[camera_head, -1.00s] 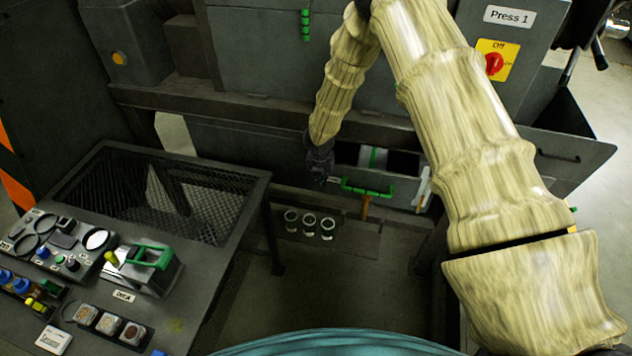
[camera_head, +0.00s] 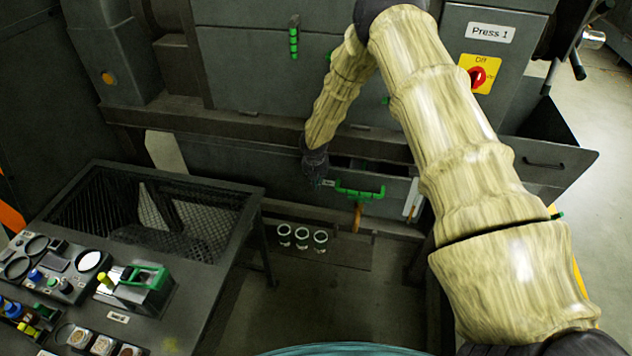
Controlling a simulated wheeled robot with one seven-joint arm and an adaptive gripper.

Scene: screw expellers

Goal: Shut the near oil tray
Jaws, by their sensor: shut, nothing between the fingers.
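The near oil tray (camera_head: 385,205) is the dark drawer low in the press, with a green handle (camera_head: 360,193) on its front. Only a thin dark gap shows above its front, so it stands nearly shut; whether it is fully in I cannot tell. My gripper (camera_head: 318,182) is shut and empty, just left of the green handle and close to the tray's front. Whether it touches the tray is unclear. My arm's sleeve hides part of the press to the right.
A mesh-topped bench (camera_head: 150,215) with tools and sample jars stands at the left. Three small cups (camera_head: 302,238) sit on a low shelf below the tray. A dark open bin (camera_head: 552,160) juts out at the right. Floor is clear in front.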

